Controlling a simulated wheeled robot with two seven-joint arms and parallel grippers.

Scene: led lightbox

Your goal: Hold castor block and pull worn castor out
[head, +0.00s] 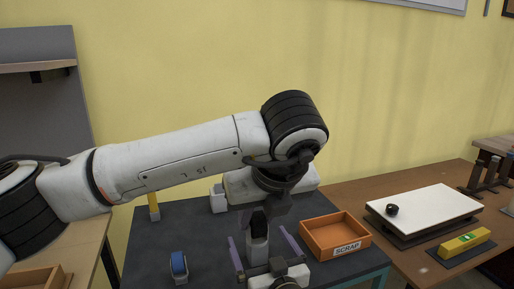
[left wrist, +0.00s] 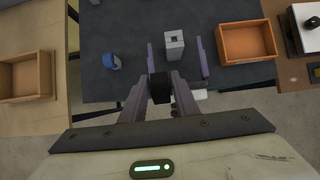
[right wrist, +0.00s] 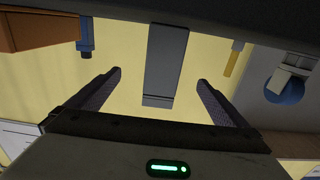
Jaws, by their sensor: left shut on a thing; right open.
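A worn black castor (left wrist: 160,88) is held between the fingers of my left gripper (left wrist: 161,92). In the head view the dark castor (head: 258,222) shows just above the castor block (head: 257,248). The grey block (left wrist: 174,46) has a dark opening in its top in the left wrist view, and the castor appears apart from it. My right gripper (head: 264,250) is open, its purple fingers on either side of the block with gaps. The right wrist view shows the block (right wrist: 166,62) between the open fingers (right wrist: 160,78). My left arm hides part of the table behind.
A blue-wheeled castor (head: 179,264) stands left on the dark table. An orange tray marked SCRAP (head: 336,234) is to the right. A white plate (head: 425,212) with a black knob (head: 392,209) and a yellow level (head: 465,243) lie on the brown bench. Dark tabletop is bare between castor and block.

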